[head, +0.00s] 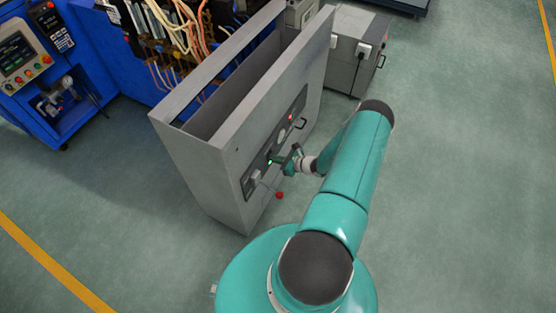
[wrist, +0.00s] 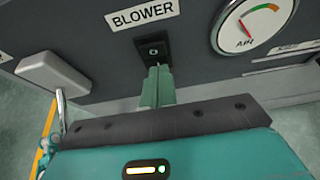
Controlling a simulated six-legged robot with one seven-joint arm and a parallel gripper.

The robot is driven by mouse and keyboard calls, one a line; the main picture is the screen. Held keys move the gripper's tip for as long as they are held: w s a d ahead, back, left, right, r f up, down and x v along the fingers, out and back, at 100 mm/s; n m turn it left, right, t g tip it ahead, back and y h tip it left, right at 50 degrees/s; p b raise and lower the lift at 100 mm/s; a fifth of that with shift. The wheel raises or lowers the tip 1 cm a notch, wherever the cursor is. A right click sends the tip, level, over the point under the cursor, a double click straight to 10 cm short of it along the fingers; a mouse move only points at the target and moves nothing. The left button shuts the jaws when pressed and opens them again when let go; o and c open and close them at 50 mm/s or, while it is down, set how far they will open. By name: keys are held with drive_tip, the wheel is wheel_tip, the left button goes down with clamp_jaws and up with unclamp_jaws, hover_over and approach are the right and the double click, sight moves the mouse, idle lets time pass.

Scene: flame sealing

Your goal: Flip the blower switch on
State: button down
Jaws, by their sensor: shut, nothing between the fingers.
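The blower switch (wrist: 153,49) is a small black plate under a white BLOWER label (wrist: 142,14) in the wrist view. Its lever is largely hidden by my fingertips, and I cannot tell which way it is set. My gripper (wrist: 159,70) is shut and empty, its teal fingers together at the lower edge of the switch plate. Whether they touch the lever is unclear. In the head view my gripper (head: 276,158) is at the dark panel on the side of the grey cabinet (head: 205,170), close to a small green light (head: 270,162).
A round AIR gauge (wrist: 253,22) is right of the switch, and a light grey block (wrist: 52,74) is left of it. Blue machinery (head: 95,50) stands behind. The green floor is clear at left and right.

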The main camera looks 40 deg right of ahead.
drive_tip(key=shift+r, duration=0.15)
drive_tip(key=shift+w+r, duration=0.1)
drive_tip(key=shift+r, duration=0.65)
drive_tip(key=shift+s+d, duration=0.2)
drive_tip(key=shift+s, duration=0.4)
drive_tip(key=v, duration=1.2)
drive_tip(key=shift+s+f, duration=0.25)
drive_tip(key=shift+s, duration=0.3)
drive_tip(key=shift+d, duration=0.1)
